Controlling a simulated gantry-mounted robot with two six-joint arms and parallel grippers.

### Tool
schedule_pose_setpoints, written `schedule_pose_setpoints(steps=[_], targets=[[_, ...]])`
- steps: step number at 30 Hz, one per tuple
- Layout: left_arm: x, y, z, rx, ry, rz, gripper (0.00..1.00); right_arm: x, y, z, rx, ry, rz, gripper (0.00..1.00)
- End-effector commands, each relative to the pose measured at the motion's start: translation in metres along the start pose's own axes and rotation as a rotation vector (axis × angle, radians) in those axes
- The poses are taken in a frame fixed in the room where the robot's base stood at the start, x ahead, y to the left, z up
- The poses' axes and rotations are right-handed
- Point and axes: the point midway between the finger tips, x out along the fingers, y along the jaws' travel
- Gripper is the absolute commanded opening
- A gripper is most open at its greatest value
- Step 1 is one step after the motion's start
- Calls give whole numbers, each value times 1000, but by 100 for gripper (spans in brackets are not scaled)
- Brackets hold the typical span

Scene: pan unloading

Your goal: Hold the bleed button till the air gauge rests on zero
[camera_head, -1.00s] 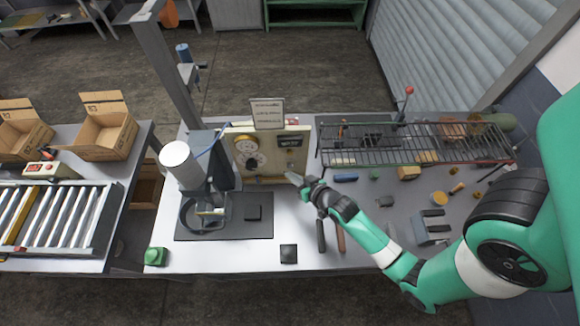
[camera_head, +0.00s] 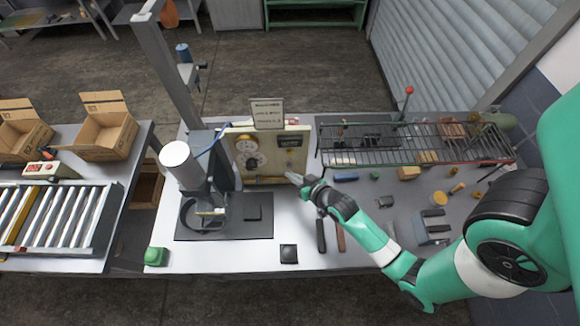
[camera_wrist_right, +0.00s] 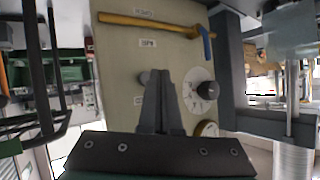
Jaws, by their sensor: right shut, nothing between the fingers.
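A cream panel (camera_head: 270,172) stands upright at the back of the bench. It carries a brass-rimmed round gauge (camera_head: 244,145) and a white dial with a dark knob (camera_head: 252,161). The dial (camera_wrist_right: 192,84) and the brass rim (camera_wrist_right: 208,129) also show in the right wrist view, but no needle reading is legible. My right gripper (camera_head: 290,176) is shut and empty at the panel's lower right. In the wrist view, its fingertips (camera_wrist_right: 160,84) overlap a grey round button (camera_wrist_right: 144,77), partly hidden; contact cannot be told. My left gripper is out of view.
A machine with a white cylinder (camera_head: 180,160) stands left of the panel. A wire rack (camera_head: 415,145) and loose parts fill the right side. The bench front is mostly clear.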

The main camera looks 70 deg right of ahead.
Motion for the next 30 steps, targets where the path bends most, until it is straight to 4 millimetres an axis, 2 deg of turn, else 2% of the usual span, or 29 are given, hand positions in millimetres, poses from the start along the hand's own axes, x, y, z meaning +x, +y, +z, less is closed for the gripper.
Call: schedule_pose_setpoints(steps=[30], targets=[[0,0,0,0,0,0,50,8,6,-6,0,0,1,0]])
